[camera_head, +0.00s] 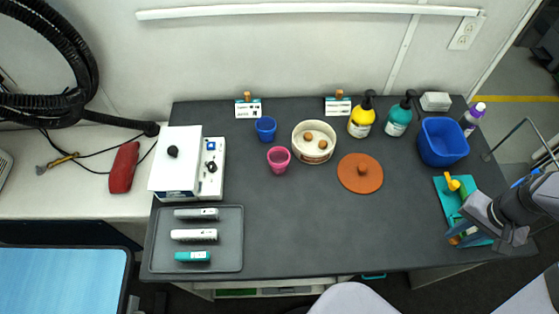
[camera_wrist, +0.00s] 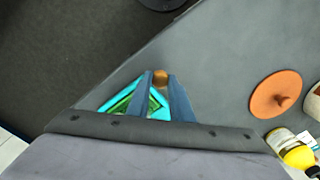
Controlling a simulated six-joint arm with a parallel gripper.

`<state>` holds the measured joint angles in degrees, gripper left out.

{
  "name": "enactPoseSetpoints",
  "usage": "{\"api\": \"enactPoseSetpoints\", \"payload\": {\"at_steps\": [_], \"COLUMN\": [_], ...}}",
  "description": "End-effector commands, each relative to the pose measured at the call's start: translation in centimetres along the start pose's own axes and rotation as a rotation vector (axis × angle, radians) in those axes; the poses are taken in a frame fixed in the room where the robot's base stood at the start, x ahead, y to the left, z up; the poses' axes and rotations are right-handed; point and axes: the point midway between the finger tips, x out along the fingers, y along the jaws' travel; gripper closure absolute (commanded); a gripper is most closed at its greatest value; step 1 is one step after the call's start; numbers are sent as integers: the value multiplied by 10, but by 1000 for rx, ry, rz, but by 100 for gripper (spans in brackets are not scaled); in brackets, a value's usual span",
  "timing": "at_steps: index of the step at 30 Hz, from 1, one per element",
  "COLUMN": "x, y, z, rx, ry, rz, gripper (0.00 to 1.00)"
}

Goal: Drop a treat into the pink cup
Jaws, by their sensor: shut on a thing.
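The pink cup (camera_head: 278,160) stands upright left of the middle of the dark table, with no treat visible in it. My gripper (camera_head: 456,234) is far to its right, above the teal tray (camera_head: 442,188). In the wrist view, my gripper (camera_wrist: 160,80) is shut on a small round brown piece (camera_wrist: 160,76) that looks like a treat, held at the fingertips. A cream bowl (camera_head: 296,143) holds two brown treats (camera_head: 308,135) near the back. The pink cup is out of the wrist view.
A blue cup (camera_head: 266,125) stands just behind the pink cup. An orange lid (camera_head: 360,173) lies right of the bowl. Yellow (camera_head: 361,122) and teal (camera_head: 398,121) pump bottles and a blue bin (camera_head: 442,142) stand farther right. The table's front middle is clear.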

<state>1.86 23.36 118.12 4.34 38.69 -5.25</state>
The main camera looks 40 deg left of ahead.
Motion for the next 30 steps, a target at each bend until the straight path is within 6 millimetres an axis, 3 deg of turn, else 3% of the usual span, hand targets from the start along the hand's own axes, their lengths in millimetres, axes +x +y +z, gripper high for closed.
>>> {"api": "enactPoseSetpoints", "payload": {"at_steps": [8,14,17,23,30], "x": [-2,-9,-12,-12,-17], "y": [-5,-37,-65,-135,-230], "z": [0,3,10,43,74], "rx": [-13,-99,-179,-394,-667], "ry": [0,-6,-9,-23,-32], "rz": [0,0,0,1,0], "gripper": [100,100,100,100,100]}}
